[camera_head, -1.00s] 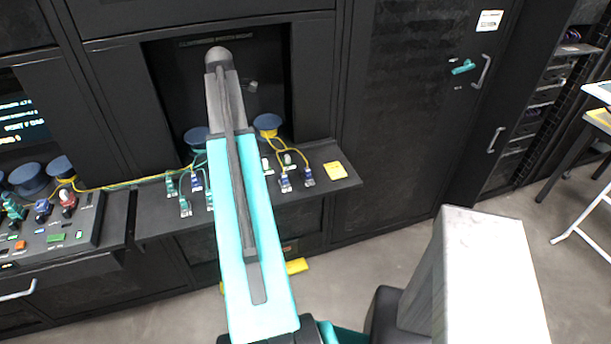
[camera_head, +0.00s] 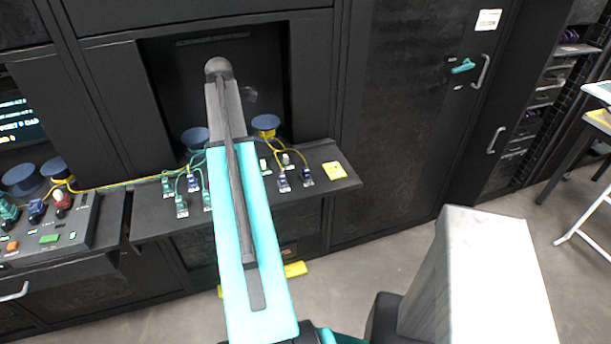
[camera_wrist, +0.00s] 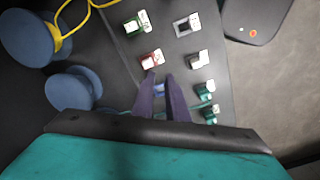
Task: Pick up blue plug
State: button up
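Blue plugs (camera_head: 194,183) stand on the black shelf in the head view, one left of my arm and two right of it (camera_head: 283,184) (camera_head: 307,177). In the wrist view my gripper (camera_wrist: 159,76) has its two dark purple fingers a little apart, pointing at a grey panel. A small blue patch (camera_wrist: 160,87) shows between the fingers, mostly hidden by them; I cannot tell if they touch it. A red plug (camera_wrist: 152,60) sits just past the fingertips. My gripper is hidden in the head view.
Teal plugs (camera_wrist: 205,90), a green plug (camera_wrist: 136,22) and a white plug (camera_wrist: 198,60) stand close around the fingers. Blue spools (camera_wrist: 73,89) with yellow cable are at left. In the head view a yellow tag (camera_head: 334,170) lies at the shelf's right end.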

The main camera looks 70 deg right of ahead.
jog(key=o, duration=0.5)
jog(key=shift+o, duration=0.2)
jog(key=s+d+r+m+t+h, duration=0.1)
jog(key=s+m, duration=0.5)
jog(key=s, duration=0.7)
jog(key=s+d+r+m+t+h, duration=0.1)
jog(key=s+m, duration=0.5)
jog(key=s, duration=0.7)
jog(key=shift+d+t+h, duration=0.15)
jog(key=shift+t+h, duration=0.15)
jog(key=shift+h, duration=0.5)
send_over(306, 174)
jog(key=s, duration=0.2)
notch_tip(306, 174, down, 6)
jog(key=shift+w+a, duration=0.25)
jog(key=shift+a, duration=0.1)
jog(key=shift+f, duration=0.15)
